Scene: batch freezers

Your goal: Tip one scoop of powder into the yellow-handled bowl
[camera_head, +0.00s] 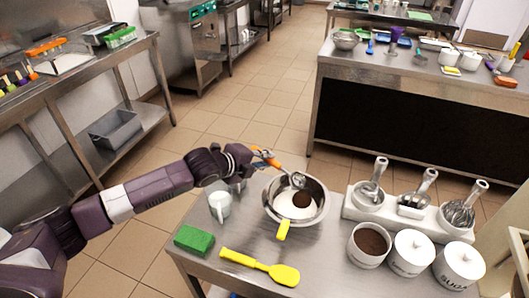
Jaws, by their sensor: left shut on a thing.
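The steel yellow-handled bowl (321,212) stands on the near steel table, its yellow handle toward the front. Inside it is a white content with a small dark brown patch of powder (302,200). My left gripper (258,158) is at the bowl's back left, shut on a scoop with an orange handle and a metal head (297,180). The scoop head is over the bowl's inside, above the brown patch. Whether powder is left in the scoop is too small to tell. An open white canister of brown powder (371,241) stands to the right. My right gripper is not in view.
Two lidded white canisters (411,254) stand right of the open one. Behind them a white holder (388,213) carries metal utensils.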

